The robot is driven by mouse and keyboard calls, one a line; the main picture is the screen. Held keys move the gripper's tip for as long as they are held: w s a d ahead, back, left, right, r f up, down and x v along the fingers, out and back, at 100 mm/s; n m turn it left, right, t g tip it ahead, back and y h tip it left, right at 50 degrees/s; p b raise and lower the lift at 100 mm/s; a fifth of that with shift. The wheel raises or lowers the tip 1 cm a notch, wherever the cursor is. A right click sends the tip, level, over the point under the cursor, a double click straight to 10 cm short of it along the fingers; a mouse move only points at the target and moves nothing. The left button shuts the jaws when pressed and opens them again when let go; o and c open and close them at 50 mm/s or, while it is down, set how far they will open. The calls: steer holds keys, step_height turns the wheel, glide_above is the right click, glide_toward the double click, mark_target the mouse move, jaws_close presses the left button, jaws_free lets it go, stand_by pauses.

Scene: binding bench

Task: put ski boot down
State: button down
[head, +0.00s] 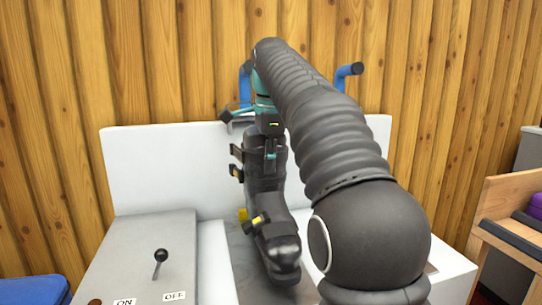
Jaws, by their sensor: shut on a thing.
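A dark grey ski boot (267,188) with yellow-tipped buckles hangs roughly upright below my gripper (268,125), its toe toward the front. My gripper is shut on the boot near its upper end; the fingertips are partly hidden. The boot is over the grey strip of the white bench (125,165). I cannot tell whether its sole touches the surface. My dark sleeved arm covers the bench to the right of the boot.
A grey panel (130,250) with a black-knobbed lever (160,258) and ON and OFF labels lies at the left. Blue padded handles (348,72) rise behind the bench. A wooden shelf unit (510,210) stands at the right. A blue item (35,290) is at the lower left.

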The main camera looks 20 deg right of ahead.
mark_target(271, 194)
steer(key=shift+f, duration=1.25)
steer(key=c, duration=1.1)
jaws_free()
steer(key=shift+f, duration=0.15)
